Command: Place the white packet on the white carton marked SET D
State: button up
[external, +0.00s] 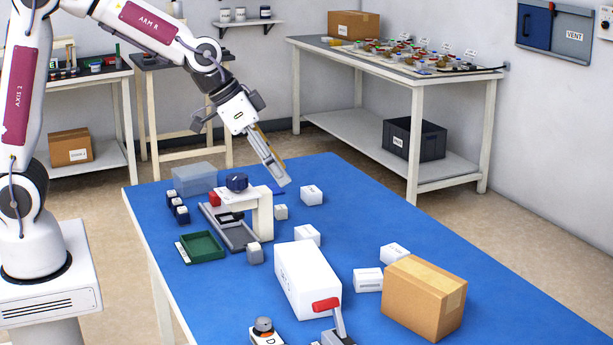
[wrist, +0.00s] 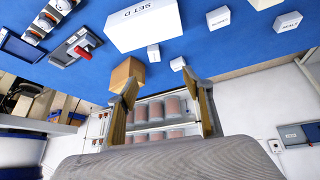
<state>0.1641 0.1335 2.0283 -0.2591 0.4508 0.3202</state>
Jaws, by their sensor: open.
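The white carton marked SET D (external: 308,282) lies on the blue table, front centre in the external view. In the wrist view its SET D lettering shows at the top on the white carton (wrist: 150,28). Several small white blocks are around it, such as one (external: 312,195) behind, one (external: 307,234) just behind the carton and one (external: 367,280) to its right. I cannot tell which is the white packet. My gripper (external: 281,180) is above the back of the table, tilted downward, empty. In the wrist view its fingers (wrist: 167,92) are spread apart.
A brown box (external: 424,298) stands right of the carton. A red-handled device (external: 337,325) is in front of it. A white-and-grey fixture (external: 238,215) and green tray (external: 202,247) stand left.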

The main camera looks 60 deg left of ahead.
jog(key=w+d+f, duration=0.4)
jog(key=w+f, duration=0.4)
jog(key=m, duration=0.1)
send_near(368, 273)
jog(key=shift+x, duration=1.2)
jog(key=shift+d+f, duration=0.1)
jog(key=shift+x, duration=1.2)
jog(key=shift+w, duration=0.1)
jog(key=shift+x, duration=2.55)
jog(key=c, duration=1.4)
